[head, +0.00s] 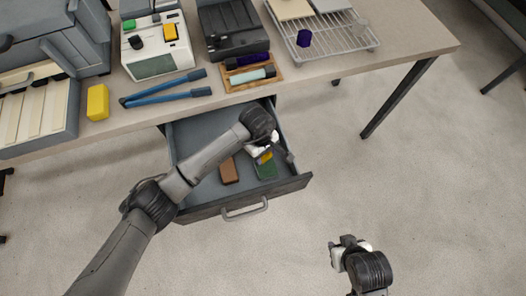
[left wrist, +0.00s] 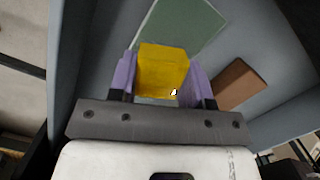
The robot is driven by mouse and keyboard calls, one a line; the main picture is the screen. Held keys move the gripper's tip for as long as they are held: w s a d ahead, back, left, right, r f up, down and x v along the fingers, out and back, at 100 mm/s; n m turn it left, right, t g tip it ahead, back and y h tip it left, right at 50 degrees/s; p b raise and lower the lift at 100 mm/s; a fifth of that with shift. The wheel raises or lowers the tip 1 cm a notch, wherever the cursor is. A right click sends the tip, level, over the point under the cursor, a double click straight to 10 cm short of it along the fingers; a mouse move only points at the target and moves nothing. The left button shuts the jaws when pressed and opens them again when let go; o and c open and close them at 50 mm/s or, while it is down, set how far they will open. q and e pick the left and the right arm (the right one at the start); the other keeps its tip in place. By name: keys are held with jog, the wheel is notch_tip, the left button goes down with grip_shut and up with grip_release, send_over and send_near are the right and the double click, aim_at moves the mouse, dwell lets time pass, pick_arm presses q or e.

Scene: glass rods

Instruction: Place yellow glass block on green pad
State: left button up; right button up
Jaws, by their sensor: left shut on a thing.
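The yellow glass block (left wrist: 162,70) is between the purple fingers of my left gripper (left wrist: 160,82), which is shut on it. In the head view the block (head: 265,157) shows as a small yellow patch beside the gripper, inside the open drawer. The flat green pad (head: 267,171) lies in the drawer, partly hidden by the block and gripper. In the left wrist view the pad (left wrist: 180,27) shows just beyond the block; I cannot tell whether they touch. My right gripper (head: 346,241) is over the floor, right of the drawer; its jaws are unclear.
A brown block (head: 229,171) lies in the drawer (head: 196,130), left of the pad. Another yellow block (head: 98,102) stands on the table beside blue-handled tongs (head: 165,95). A wire rack (head: 345,43) and a wooden tray (head: 252,85) are also there. Drawer walls surround my left gripper.

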pick_arm(q)
jog(key=shift+f, duration=0.15)
jog(key=o, duration=1)
jog(key=shift+r, duration=0.35)
jog(key=r, duration=0.4)
jog(key=w+r, duration=0.1)
jog(key=r, duration=0.2)
jog(key=a+r+p, duration=0.1)
jog(key=r, duration=0.3)
jog(key=shift+w+a+r, duration=0.1)
jog(key=shift+w+r, duration=0.1)
jog(key=shift+r, duration=0.1)
